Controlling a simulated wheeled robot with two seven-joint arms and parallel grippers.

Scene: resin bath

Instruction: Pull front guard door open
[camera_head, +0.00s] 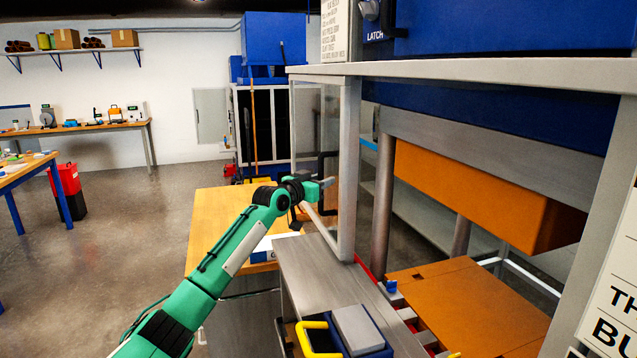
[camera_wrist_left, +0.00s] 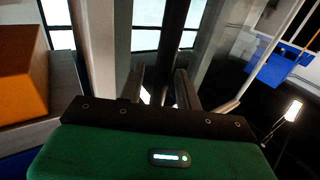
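The front guard door (camera_head: 348,165) is a pale metal frame with a clear panel, at the left side of the press in the head view. A black upright handle (camera_head: 323,165) stands on it. My left gripper (camera_head: 328,183) is at the handle's height and overlaps it. In the left wrist view the dark handle bar (camera_wrist_left: 173,45) runs down toward the space between the two fingers (camera_wrist_left: 162,88). The fingers stand apart, with a gap beside the bar; firm contact does not show. My right gripper is not in view.
An orange press block (camera_head: 470,195) hangs above an orange plate (camera_head: 470,305). A grey metal ledge (camera_head: 320,275) and a yellow-handled blue item (camera_head: 310,340) lie in front. A wooden table (camera_head: 215,215) stands behind my left arm. Open floor (camera_head: 110,250) is at the left.

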